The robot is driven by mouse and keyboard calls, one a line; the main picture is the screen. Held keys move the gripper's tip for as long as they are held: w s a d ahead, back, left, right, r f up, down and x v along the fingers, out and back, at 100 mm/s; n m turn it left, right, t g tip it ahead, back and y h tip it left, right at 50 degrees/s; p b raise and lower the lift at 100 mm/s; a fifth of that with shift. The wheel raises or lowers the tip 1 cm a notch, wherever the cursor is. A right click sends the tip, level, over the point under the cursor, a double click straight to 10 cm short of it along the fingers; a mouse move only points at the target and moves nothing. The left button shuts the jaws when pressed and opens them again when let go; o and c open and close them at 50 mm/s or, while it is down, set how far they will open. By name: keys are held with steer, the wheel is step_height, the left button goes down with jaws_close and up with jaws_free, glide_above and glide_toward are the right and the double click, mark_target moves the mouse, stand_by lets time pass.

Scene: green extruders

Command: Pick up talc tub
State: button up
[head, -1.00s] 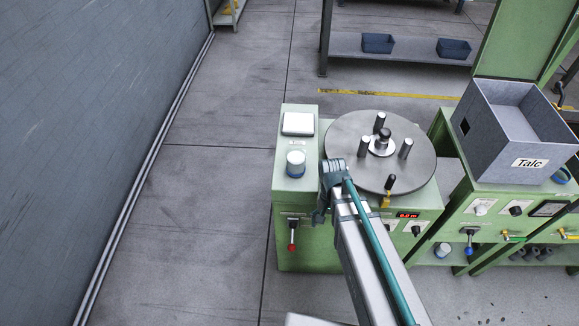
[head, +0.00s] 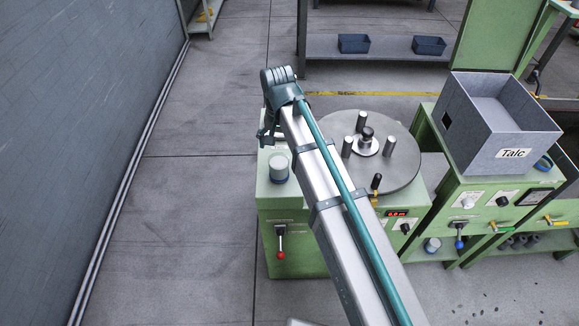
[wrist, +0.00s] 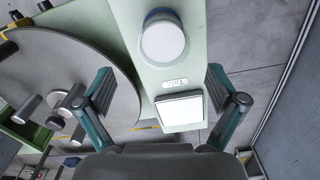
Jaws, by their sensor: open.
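A small round tub (head: 279,167) with a pale top and a blue band at its base stands upright on the green machine's left top panel. It also shows in the wrist view (wrist: 163,38), just beyond my fingertips and roughly midway between them. No label is readable on it. My gripper (wrist: 160,76) is open and empty, its two teal fingers spread wide. In the head view my gripper (head: 266,136) is mostly hidden by my arm, just behind the tub. They look apart.
A white square plate (wrist: 180,110) lies on the panel between my fingers. A round metal turntable (head: 393,140) with upright posts is beside the panel. A grey box marked Talc (head: 500,125) stands at right, with another small tub (head: 432,245) below. Floor at left is clear.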

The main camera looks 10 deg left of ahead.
mark_target(280, 159)
step_height(280, 159, down, 5)
steer(key=shift+s+f+p, duration=0.1)
steer(key=shift+p, duration=0.45)
steer(key=shift+s+a+f+p, duration=0.15)
steer(key=shift+f+p, duration=0.45)
steer(key=shift+f, duration=0.75)
steer(key=shift+s+a+f+p, duration=0.1)
steer(key=shift+f+p, duration=0.5)
steer(key=shift+f, duration=0.7)
steer(key=c, duration=1.4)
steer(key=shift+r, duration=0.25)
